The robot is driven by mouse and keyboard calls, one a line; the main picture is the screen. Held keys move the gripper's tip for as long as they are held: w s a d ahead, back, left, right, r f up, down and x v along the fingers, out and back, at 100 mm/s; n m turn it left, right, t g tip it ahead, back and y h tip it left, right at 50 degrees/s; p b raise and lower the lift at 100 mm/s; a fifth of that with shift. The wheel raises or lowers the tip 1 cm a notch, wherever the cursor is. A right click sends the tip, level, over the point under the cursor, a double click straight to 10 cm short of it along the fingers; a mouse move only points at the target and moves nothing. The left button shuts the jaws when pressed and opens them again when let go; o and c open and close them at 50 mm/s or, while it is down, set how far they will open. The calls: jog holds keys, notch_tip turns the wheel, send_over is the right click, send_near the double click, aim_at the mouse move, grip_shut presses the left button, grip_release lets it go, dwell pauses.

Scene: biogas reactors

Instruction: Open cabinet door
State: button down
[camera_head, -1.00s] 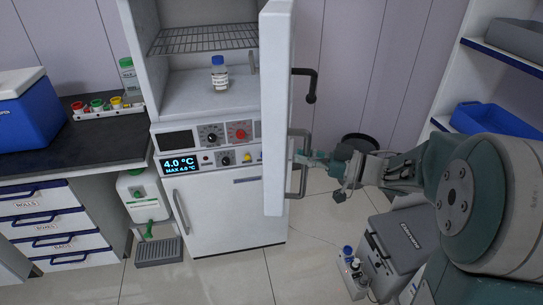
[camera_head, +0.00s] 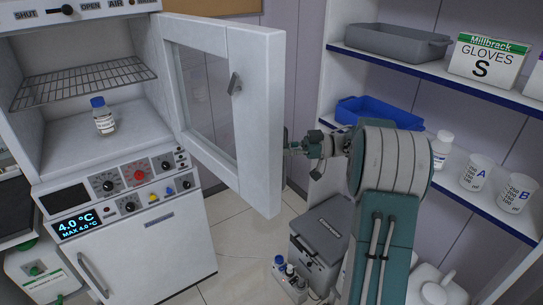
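The white cabinet (camera_head: 130,232) stands at the left with its upper compartment exposed. Its upper door (camera_head: 262,120), white with a glass pane, stands swung open to the right. Inside are a wire shelf (camera_head: 85,83) and a small blue-capped bottle (camera_head: 103,117) on the compartment floor. My gripper (camera_head: 292,149) is at the outer side of the door, near its free edge.
A shelf unit at the right holds a grey bin (camera_head: 398,42), a blue bin (camera_head: 378,112), a glove box (camera_head: 484,60) and beakers (camera_head: 477,173). A grey case (camera_head: 318,240) and small bottles (camera_head: 288,275) stand on the floor near my arm. Some floor is bare before the cabinet.

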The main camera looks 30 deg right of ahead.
jog(key=shift+w+d+g, duration=0.15)
jog(key=shift+w+d, duration=0.1)
jog(key=shift+d, duration=0.25)
jog(key=shift+w+d+g, duration=0.15)
jog(key=shift+w+d, duration=0.05)
jog(key=shift+d, duration=0.3)
jog(key=c, duration=0.6)
grip_release()
jog(key=shift+d, duration=0.1)
